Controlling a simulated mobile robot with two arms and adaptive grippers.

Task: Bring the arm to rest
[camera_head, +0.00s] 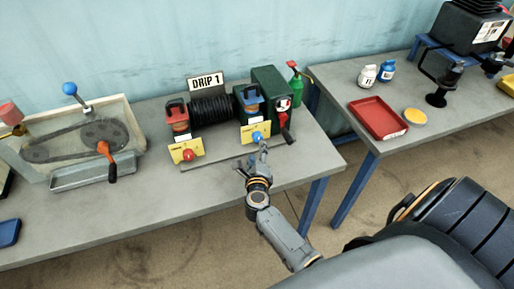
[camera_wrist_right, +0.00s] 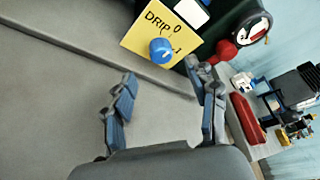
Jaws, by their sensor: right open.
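My right gripper (camera_head: 258,157) reaches in over the front edge of the left table, just in front of the yellow plate (camera_head: 255,132) with the blue knob (camera_head: 257,137). In the right wrist view the gripper (camera_wrist_right: 165,98) has its two fingers spread apart with nothing between them. The blue knob (camera_wrist_right: 162,50) and its plate marked DRIP (camera_wrist_right: 140,38) lie beyond the fingertips, apart from them. My left gripper is not in view.
The DRIP 1 sign (camera_head: 207,81) stands behind a black coil (camera_head: 211,108). A red knob (camera_head: 188,155) is left, a green housing (camera_head: 270,90) right. A belt drive (camera_head: 90,135) stands further left. The right table holds a red tray (camera_head: 379,118). Free tabletop lies at front left.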

